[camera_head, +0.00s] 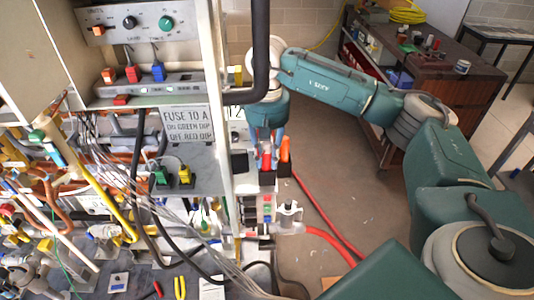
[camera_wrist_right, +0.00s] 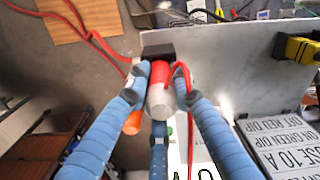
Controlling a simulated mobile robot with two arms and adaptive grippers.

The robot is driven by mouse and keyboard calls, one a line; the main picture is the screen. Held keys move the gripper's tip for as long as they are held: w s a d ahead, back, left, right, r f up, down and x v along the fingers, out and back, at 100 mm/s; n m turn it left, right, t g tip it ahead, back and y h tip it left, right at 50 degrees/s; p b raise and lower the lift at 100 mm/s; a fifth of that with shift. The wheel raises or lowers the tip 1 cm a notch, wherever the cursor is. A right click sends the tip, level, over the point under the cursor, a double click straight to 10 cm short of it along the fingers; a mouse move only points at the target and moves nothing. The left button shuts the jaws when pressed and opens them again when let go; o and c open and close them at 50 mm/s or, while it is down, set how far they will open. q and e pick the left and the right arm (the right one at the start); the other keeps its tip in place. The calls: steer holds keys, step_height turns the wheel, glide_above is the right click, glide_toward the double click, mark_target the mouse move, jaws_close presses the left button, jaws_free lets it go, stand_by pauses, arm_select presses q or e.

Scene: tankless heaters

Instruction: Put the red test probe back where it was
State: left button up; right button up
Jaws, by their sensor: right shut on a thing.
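The red test probe (camera_head: 266,161) shows below my right gripper (camera_head: 266,136) at the right edge of the rack. In the right wrist view, the blue fingers of my right gripper (camera_wrist_right: 160,88) are closed around the probe (camera_wrist_right: 181,74), which has a red part and a pale body. A small black holder (camera_wrist_right: 157,51) lies at the probe's far end; I cannot tell how deep the probe sits in it. An orange-handled tool (camera_head: 285,150) stands right beside the probe. My left gripper is out of view.
Red cables (camera_head: 318,220) hang from this area to the floor. A metal panel carries a fuse sign (camera_head: 185,124) and green and yellow plugs. Dense pipes and wires fill the left. A brown bench (camera_head: 440,75) stands at the back right; the floor between is mostly clear.

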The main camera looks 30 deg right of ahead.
mark_target(267, 143)
steer(key=shift+f, duration=0.1)
steer(key=shift+f, duration=0.1)
steer(key=o, duration=0.9)
steer(key=shift+r, duration=0.2)
steer(key=shift+r+b, duration=0.25)
steer(key=shift+b, duration=0.05)
step_height(267, 143, up, 5)
steer(key=shift+r+b, duration=0.1)
steer(key=shift+b, duration=0.9)
step_height(267, 143, up, 6)
steer(key=shift+s+r, duration=0.1)
